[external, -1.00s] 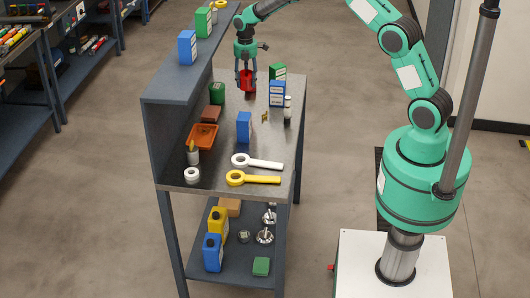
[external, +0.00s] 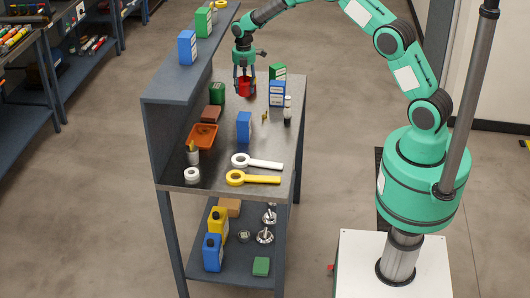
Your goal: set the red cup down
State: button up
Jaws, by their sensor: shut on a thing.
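The red cup (external: 245,88) is at the far end of the bench's metal top (external: 222,135). My gripper (external: 244,79) points down from above and is shut on the cup, with its fingers at the cup's sides. The cup looks upright. I cannot tell whether its base touches the bench top.
A green canister (external: 217,93) stands left of the cup. Green and blue boxes (external: 277,94) stand close on its right. A blue box (external: 244,127) and an orange tray (external: 203,137) are nearer the front. The raised shelf (external: 207,57) runs along the left.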

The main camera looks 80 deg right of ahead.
jog(key=shift+f, duration=1.1)
jog(key=shift+f, duration=0.1)
jog(key=shift+f, duration=1.8)
jog(key=shift+f+b, duration=0.15)
jog(key=shift+b, duration=0.15)
jog(key=o, duration=1)
notch_tip(320, 180, up, 12)
jog(key=p, duration=0.1)
